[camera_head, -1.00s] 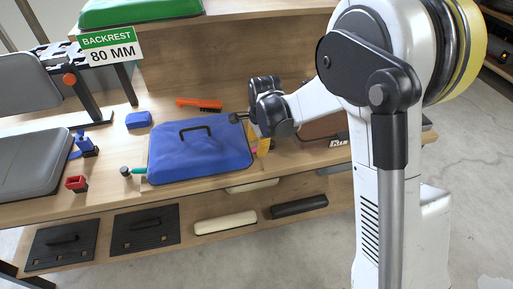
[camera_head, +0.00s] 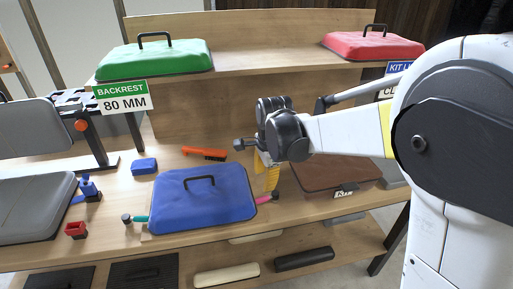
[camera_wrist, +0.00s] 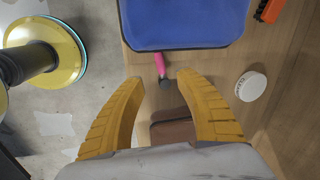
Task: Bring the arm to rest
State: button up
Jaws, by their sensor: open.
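My gripper (camera_wrist: 158,100) is open in the wrist view, with its two yellow fingers spread and nothing between them. Beyond the fingers lie a pink-handled tool (camera_wrist: 161,68) and the edge of a blue cushion (camera_wrist: 185,25). In the head view my gripper (camera_head: 268,178) hangs above the bench, just right of the blue cushion (camera_head: 205,220) with its black handle. The fingers are partly hidden behind the dark wrist, and the arm comes in from the right.
A brown case (camera_head: 335,176) lies on the bench right of my gripper. An orange-handled brush (camera_head: 205,153) and a blue block (camera_head: 144,166) lie left. Green (camera_head: 155,62) and red (camera_head: 372,46) cushions stand on the upper shelf. Grey seat parts (camera_head: 35,205) fill the far left.

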jog(key=shift+r, duration=0.1)
jog(key=s+d+r+n+t, duration=0.2)
jog(key=s+d+r+n, duration=0.5)
jog(key=s, duration=0.4)
jog(key=s+d+n+t, duration=0.3)
jog(key=s+n, duration=0.4)
jog(key=s, duration=0.4)
jog(key=shift+s+d+r+n+h, duration=0.3)
jog(key=shift+d+r+n, duration=0.1)
jog(key=shift+d, duration=0.2)
